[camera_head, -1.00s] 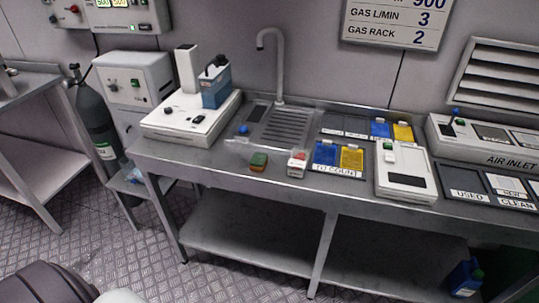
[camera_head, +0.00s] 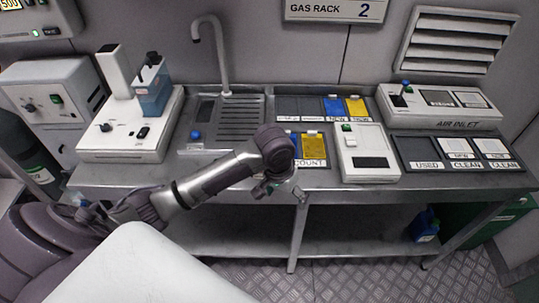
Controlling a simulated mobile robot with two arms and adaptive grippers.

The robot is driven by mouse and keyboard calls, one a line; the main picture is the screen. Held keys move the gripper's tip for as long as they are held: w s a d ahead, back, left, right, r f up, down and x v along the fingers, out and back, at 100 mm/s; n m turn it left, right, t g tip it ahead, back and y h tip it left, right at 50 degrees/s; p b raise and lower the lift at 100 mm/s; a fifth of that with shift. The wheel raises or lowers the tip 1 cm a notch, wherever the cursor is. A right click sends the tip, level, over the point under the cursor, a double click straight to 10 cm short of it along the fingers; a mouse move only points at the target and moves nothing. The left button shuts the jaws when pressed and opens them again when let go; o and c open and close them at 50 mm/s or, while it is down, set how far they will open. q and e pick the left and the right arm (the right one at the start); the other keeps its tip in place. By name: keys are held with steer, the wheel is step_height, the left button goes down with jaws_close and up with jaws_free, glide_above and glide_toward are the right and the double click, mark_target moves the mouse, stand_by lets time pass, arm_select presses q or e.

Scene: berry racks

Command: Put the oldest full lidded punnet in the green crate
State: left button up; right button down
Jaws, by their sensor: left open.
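My left arm reaches across the bench from the left, and my left gripper (camera_head: 286,191) hangs small and open at the bench's front edge. I see nothing clearly held in it. A dark green container (camera_head: 485,222) stands on the floor at the far right, under the bench end, partly hidden; I cannot tell whether it is the green crate. I cannot make out a lidded punnet. The bench front behind my left arm is hidden. My right gripper is not in view.
The metal bench (camera_head: 345,191) carries a white instrument (camera_head: 115,140), a sink (camera_head: 240,115), a white scale-like device (camera_head: 366,155) and labelled dark trays (camera_head: 415,150). A blue jug (camera_head: 425,226) stands on the lower shelf. The air inlet unit (camera_head: 440,108) is at back right.

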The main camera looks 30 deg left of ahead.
arm_select(q)
steer(key=w+a+r+n+g+y, duration=0.1)
steer(key=w+a+r+n, duration=0.2)
steer(key=a+r, duration=0.35)
steer(key=w+a+r+n, duration=0.35)
steer(key=a+r, duration=0.25)
steer(key=r, duration=0.2)
steer(key=shift+m, duration=0.45)
steer(key=f, duration=0.9)
steer(key=f+p, duration=0.1)
steer(key=f, duration=0.3)
steer(key=shift+w+d+f, duration=0.25)
steer(key=shift+w+d, duration=0.05)
steer(key=shift+c, duration=0.4)
steer(key=shift+r, duration=0.1)
steer(key=c, duration=1.4)
